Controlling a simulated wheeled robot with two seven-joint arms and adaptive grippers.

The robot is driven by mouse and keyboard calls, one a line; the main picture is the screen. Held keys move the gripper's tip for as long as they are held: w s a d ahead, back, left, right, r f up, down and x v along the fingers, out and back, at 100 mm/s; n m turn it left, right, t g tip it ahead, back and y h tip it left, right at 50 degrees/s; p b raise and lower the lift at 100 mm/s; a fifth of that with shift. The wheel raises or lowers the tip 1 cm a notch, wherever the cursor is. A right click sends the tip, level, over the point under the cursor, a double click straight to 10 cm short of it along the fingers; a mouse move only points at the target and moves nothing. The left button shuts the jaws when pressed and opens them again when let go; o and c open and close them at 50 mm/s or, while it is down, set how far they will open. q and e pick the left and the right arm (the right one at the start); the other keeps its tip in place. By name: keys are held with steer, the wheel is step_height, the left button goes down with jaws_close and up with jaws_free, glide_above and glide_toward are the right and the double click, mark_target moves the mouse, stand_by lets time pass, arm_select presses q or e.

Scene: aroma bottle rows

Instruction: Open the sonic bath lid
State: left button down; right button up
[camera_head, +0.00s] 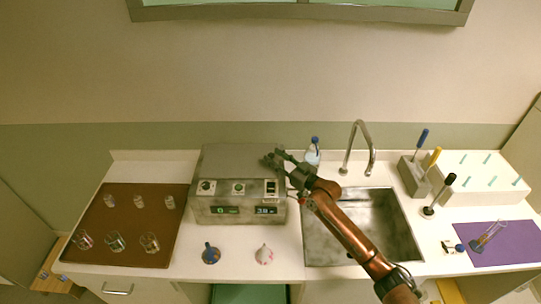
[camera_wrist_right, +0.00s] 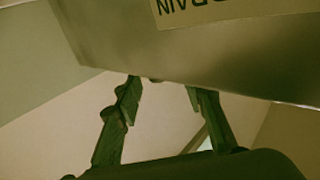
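The sonic bath (camera_head: 236,212) is a grey metal box with knobs and lit displays on its front, left of the sink. Its lid (camera_head: 235,160) looks flat and shut on top. My right gripper (camera_head: 272,158) is at the lid's right side, near the upper right corner of the box. In the right wrist view my right gripper (camera_wrist_right: 163,88) has its two dark fingers apart with nothing between them. Their tips are close to the edge of a metal body (camera_wrist_right: 210,50) with an upside-down label; I cannot tell whether they touch it. My left gripper is not in view.
The sink (camera_head: 365,235) with its tap (camera_head: 362,135) lies under my right arm. A blue-capped bottle (camera_head: 312,155) stands behind the gripper. A brown mat (camera_head: 125,215) with several glass vessels is at left. Two small flasks (camera_head: 211,254) (camera_head: 264,254) stand before the bath.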

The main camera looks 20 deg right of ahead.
steer(key=shift+x, duration=1.15)
steer(key=shift+c, duration=0.7)
jaws_close()
